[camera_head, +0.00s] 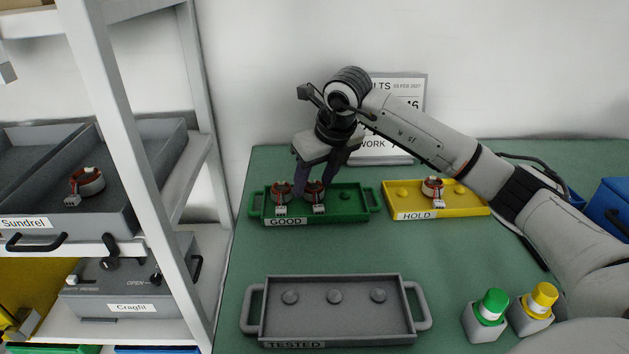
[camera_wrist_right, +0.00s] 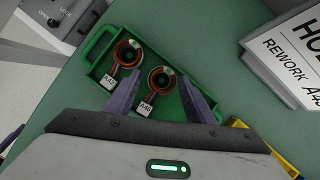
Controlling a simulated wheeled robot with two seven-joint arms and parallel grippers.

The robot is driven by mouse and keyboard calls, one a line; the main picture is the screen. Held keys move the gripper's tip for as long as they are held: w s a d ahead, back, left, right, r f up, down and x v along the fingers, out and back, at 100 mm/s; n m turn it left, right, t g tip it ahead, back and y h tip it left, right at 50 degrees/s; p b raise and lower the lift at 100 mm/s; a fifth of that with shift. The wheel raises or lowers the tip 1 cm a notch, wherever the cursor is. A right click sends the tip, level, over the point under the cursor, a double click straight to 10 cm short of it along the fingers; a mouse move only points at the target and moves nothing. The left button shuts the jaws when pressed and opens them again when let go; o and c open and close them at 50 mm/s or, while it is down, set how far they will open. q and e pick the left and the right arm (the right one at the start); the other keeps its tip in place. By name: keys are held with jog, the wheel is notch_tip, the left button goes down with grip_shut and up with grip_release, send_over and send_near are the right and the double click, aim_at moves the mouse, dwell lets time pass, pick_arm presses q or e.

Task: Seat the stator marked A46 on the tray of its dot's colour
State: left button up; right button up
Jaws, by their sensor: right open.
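The stator marked A46 (camera_wrist_right: 162,80), a copper ring with a white tag, sits on the middle of the green GOOD tray (camera_head: 345,215); it also shows in the head view (camera_head: 315,190). Small pale-green marks show on its rim, but its dot's colour is unclear. My right gripper (camera_head: 314,178) is open above the tray, its fingers (camera_wrist_right: 159,84) on either side of this stator, with no visible grip. Another stator (camera_wrist_right: 127,52), its tag seemingly A42, sits on the left of the same tray.
The yellow HOLD tray (camera_head: 463,208) bears one stator (camera_head: 433,188). The grey TESTED tray (camera_head: 390,337) is empty, with three pegs. A shelf (camera_head: 165,190) stands left. A printed board (camera_head: 410,95) stands behind.

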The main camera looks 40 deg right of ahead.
jog(key=shift+r+p, duration=1.3)
jog(key=shift+r, duration=0.6)
pick_arm(q)
notch_tip(320, 180, up, 3)
jog(key=shift+f, duration=0.1)
pick_arm(e)
jog(key=o, duration=0.6)
jog(key=shift+c, duration=0.2)
jog(key=shift+v, duration=1.15)
pick_arm(q)
jog(key=shift+s+a+f, duration=0.1)
jog(key=shift+a+f, duration=0.15)
jog(key=shift+f, duration=0.1)
pick_arm(e)
jog(key=v, duration=0.8)
